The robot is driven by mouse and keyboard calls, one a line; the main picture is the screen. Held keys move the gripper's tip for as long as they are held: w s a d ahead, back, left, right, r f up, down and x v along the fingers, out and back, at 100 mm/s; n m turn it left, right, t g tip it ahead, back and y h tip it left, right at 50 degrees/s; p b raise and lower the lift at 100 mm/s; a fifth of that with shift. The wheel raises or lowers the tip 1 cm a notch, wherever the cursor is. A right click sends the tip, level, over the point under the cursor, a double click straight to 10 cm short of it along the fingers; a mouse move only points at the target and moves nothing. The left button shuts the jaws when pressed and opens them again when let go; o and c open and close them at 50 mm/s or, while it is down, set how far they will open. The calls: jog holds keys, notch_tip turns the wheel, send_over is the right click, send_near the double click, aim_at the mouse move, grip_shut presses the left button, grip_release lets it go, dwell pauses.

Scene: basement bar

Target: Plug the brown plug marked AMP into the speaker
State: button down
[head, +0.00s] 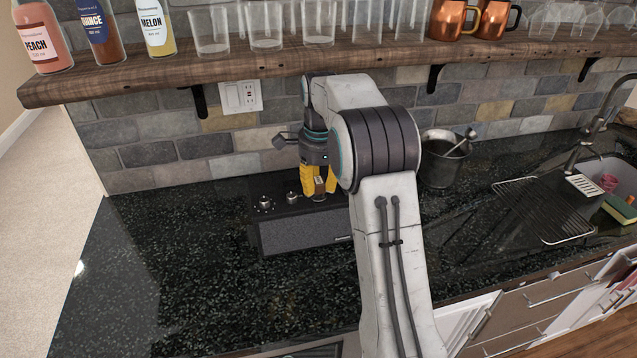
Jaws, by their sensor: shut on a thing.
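The speaker (300,232) is a low dark box with a grey front grille, standing on the black counter against the tiled wall. Silver knobs sit on the left part of its top. My gripper (318,190) has yellow fingers that point down over the speaker's top. The fingers are shut on a small brown plug (320,186). The plug's lower end is at or just above the speaker's top; I cannot tell whether it touches or is seated. The AMP marking is not readable, and no socket can be made out. My arm hides the speaker's right end.
A wooden shelf (300,65) with bottles and glasses runs above my gripper. A wall outlet (240,96) is behind, at the left. A metal bucket (444,160), a wire rack (543,209) and a sink stand to the right. The counter (170,265) at the left is clear.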

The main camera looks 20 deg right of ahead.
jog(key=shift+f, duration=0.6)
dwell(1.2)
jog(key=c, duration=0.9)
grip_release()
jog(key=shift+o, duration=0.2)
jog(key=r, duration=1.1)
jog(key=shift+s+r, duration=0.15)
jog(key=shift+s, duration=0.2)
jog(key=shift+a+r, duration=0.1)
jog(key=shift+r, duration=0.25)
